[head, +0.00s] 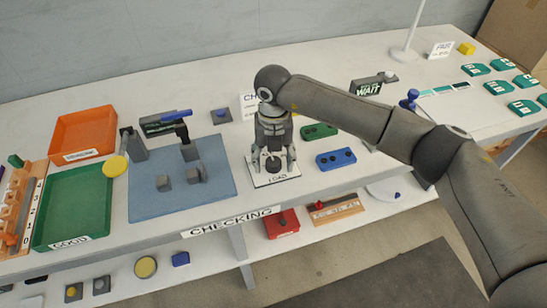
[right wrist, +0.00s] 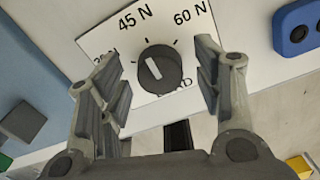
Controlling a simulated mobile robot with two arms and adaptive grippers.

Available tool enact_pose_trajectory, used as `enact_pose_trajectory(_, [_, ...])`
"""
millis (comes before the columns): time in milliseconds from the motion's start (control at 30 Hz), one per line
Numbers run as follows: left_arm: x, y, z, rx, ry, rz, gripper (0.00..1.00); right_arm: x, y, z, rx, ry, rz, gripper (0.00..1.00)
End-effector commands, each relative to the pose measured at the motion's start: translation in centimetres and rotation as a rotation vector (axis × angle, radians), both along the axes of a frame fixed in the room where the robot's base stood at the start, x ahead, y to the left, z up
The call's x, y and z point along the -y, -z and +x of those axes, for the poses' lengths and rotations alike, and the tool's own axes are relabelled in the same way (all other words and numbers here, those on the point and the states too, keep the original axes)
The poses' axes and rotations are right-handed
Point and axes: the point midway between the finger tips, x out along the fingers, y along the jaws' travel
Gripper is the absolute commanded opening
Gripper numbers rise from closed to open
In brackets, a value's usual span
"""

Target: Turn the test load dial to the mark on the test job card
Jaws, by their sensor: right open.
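The load dial (right wrist: 158,72) is a dark round knob with a white pointer line, on a white plate (right wrist: 95,42) marked 45 N and 60 N; another mark at left is partly hidden by a finger. The pointer leans up and left, roughly toward the 45 N tick. My right gripper (right wrist: 160,88) is open, with one finger on each side of the dial and none visibly gripping it. In the head view my right gripper (head: 273,160) is over the LOAD plate (head: 262,179). A white card (head: 250,101) starting "CH" stands behind it, mostly hidden. My left gripper is not in view.
A blue mat (head: 145,205) with a grey fixture lies left of the dial plate. Green (head: 320,131) and blue (head: 336,159) blocks sit close on its right. Orange (head: 84,131) and green (head: 72,208) trays are at left.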

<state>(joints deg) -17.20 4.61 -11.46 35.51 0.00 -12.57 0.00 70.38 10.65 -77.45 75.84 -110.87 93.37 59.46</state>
Motion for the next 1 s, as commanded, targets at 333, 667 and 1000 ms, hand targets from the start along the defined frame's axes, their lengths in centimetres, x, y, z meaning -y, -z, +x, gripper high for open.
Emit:
enact_pose_trajectory(333, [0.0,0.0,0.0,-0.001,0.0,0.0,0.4,0.0,-4.5,0.1,0.005,-0.001,0.001,0.59])
enact_pose_trajectory(667, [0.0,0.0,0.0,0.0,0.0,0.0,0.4,0.0,-10.7,0.1,0.003,0.0,0.0,0.59])
enact_pose_trajectory(1000, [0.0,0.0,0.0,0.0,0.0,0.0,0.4,0.0,-12.0,0.0,-0.001,0.0,0.0,0.59])
